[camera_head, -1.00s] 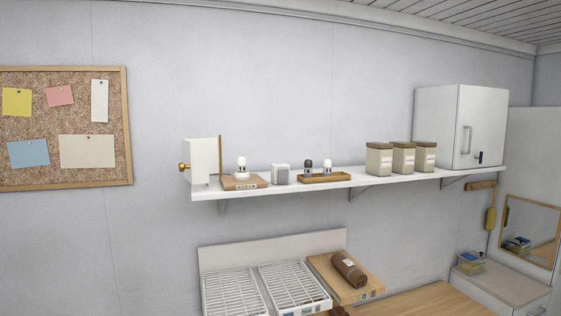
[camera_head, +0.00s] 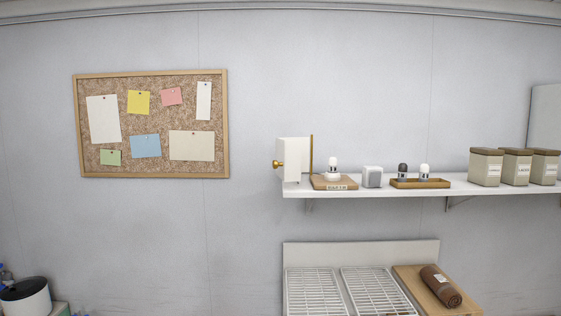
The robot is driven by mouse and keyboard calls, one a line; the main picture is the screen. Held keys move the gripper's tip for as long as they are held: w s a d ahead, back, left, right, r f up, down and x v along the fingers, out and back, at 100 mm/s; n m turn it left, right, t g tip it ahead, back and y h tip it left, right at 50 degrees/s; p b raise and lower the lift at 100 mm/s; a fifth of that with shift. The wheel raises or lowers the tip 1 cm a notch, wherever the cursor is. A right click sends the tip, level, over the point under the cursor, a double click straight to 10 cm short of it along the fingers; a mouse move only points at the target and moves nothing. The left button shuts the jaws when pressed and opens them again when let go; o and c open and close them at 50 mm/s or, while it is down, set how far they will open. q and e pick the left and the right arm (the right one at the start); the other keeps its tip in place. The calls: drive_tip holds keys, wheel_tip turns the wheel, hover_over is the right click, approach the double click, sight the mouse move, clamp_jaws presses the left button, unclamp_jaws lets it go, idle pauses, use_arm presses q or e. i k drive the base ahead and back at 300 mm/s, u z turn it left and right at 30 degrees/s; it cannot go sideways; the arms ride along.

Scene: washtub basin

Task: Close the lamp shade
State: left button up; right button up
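The lamp stands at the left end of the wall shelf in the head view. Its white lamp shade (camera_head: 293,160) is a panel with a brass knob (camera_head: 278,164) on its left side. The shade stands swung out to the left of a thin upright brass-coloured post (camera_head: 311,158). A white bulb (camera_head: 332,168) stands uncovered on the wooden lamp base (camera_head: 334,183), to the right of the shade. Neither of my grippers is in view.
Below are white wire racks (camera_head: 315,292) and a rolled brown towel (camera_head: 440,287). A corkboard (camera_head: 152,124) hangs left.

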sight(292, 153)
drive_tip(key=u, duration=0.3)
drive_tip(key=i, duration=0.85)
drive_tip(key=z, duration=0.3)
